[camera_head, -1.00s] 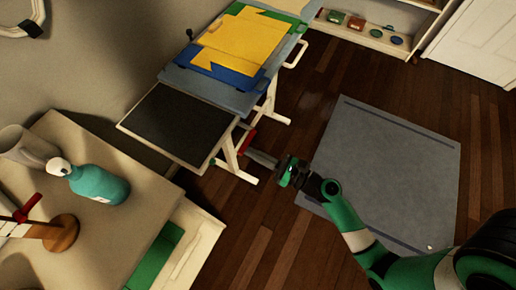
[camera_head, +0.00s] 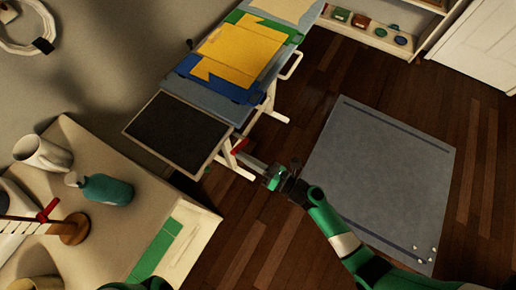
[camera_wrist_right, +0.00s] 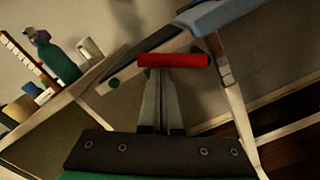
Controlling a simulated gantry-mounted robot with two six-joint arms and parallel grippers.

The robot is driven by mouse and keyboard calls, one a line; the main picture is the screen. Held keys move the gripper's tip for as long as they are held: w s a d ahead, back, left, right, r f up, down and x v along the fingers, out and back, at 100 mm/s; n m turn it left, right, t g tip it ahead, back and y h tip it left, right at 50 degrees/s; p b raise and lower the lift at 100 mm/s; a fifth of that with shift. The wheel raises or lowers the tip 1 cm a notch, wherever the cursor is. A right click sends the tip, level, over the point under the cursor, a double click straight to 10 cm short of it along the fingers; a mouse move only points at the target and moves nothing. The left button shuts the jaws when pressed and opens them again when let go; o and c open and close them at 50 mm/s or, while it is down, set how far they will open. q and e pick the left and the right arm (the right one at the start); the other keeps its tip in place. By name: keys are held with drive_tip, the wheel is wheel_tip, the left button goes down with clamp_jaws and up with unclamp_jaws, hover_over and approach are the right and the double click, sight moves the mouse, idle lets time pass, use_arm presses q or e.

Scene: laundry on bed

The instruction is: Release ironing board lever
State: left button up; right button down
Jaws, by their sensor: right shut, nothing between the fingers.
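The ironing board (camera_head: 176,132) has a dark panel at its near end and stands on white legs. Its red lever (camera_head: 239,146) shows below the near end. In the right wrist view the red lever (camera_wrist_right: 172,60) lies sideways across the tips of my right gripper (camera_wrist_right: 160,100). My right gripper (camera_head: 254,164) is shut with nothing held, its tips at or just under the lever; I cannot tell whether they touch it. A green bit at the bottom edge of the head view may be my left arm; its gripper is not in view.
A yellow and blue folding board (camera_head: 238,52) lies on the ironing board. A cabinet (camera_head: 130,225) at left carries a teal bottle (camera_head: 106,190) and a white mug (camera_head: 42,152). A grey mat (camera_head: 380,180) lies on the open floor at right.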

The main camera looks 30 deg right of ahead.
drive_tip(key=shift+w+d+r+m+p, duration=0.2)
drive_tip(key=shift+r+m+p, duration=0.35)
drive_tip(key=shift+m+p, duration=0.7)
drive_tip(key=shift+w+d+r+m+p, duration=0.1)
drive_tip(key=shift+d+r+m+p, duration=0.35)
drive_tip(key=shift+m+p, duration=0.75)
drive_tip(key=shift+w+d+r+m+p, duration=0.15)
drive_tip(key=shift+r+m+p, duration=0.5)
drive_tip(key=shift+m+p, duration=0.6)
drive_tip(key=shift+f, duration=0.1)
drive_tip(key=s+d+f+p, duration=0.1)
drive_tip(key=s, duration=1)
drive_tip(key=shift+s+f, duration=0.25)
drive_tip(key=shift+s, duration=0.05)
